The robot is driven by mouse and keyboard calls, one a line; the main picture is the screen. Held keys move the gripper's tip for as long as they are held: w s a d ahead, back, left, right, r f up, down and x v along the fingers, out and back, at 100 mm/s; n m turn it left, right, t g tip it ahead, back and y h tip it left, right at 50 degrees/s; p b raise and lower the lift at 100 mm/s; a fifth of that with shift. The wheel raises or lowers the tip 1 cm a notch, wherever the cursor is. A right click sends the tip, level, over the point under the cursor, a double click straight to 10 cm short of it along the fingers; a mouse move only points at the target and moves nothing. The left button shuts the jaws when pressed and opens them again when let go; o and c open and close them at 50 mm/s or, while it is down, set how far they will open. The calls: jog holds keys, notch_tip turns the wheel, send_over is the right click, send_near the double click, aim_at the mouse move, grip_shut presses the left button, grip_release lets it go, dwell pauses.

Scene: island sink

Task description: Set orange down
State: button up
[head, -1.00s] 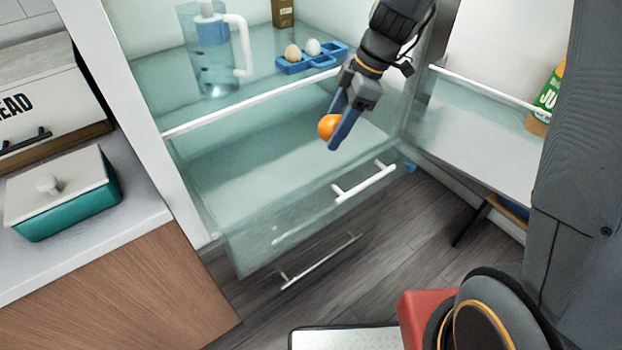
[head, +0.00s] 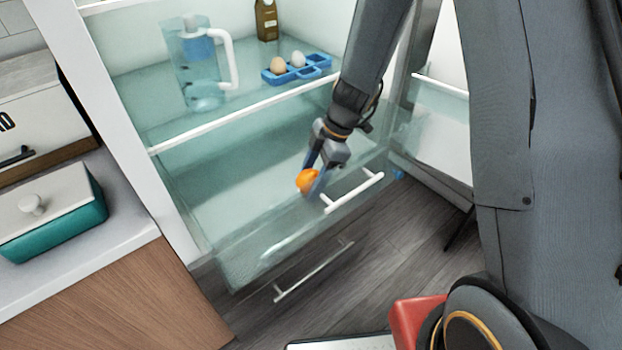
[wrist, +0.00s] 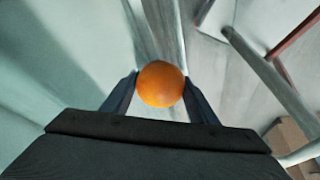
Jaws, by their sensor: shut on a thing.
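The orange (head: 307,181) is held between the two fingers of my gripper (head: 314,181). In the head view it is at the open, see-through fridge drawer (head: 240,195), near the drawer's front and its white handle (head: 353,192). I cannot tell whether the orange touches the drawer floor. In the wrist view the orange (wrist: 160,84) sits between the fingertips of my gripper (wrist: 160,90), with a finger on each side.
On the glass shelf above stand a water pitcher (head: 198,70), a blue egg holder (head: 308,71) with two eggs, and a bottle (head: 266,20). A teal box (head: 62,225) stands on the counter at left. The drawer's left part looks empty.

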jog(key=shift+f, duration=0.25)
jog(key=o, duration=1.1)
jog(key=shift+o, duration=0.2)
jog(key=shift+r, duration=0.1)
jog(key=shift+r, duration=0.15)
jog(key=b+v, duration=0.2)
jog(key=v, duration=1)
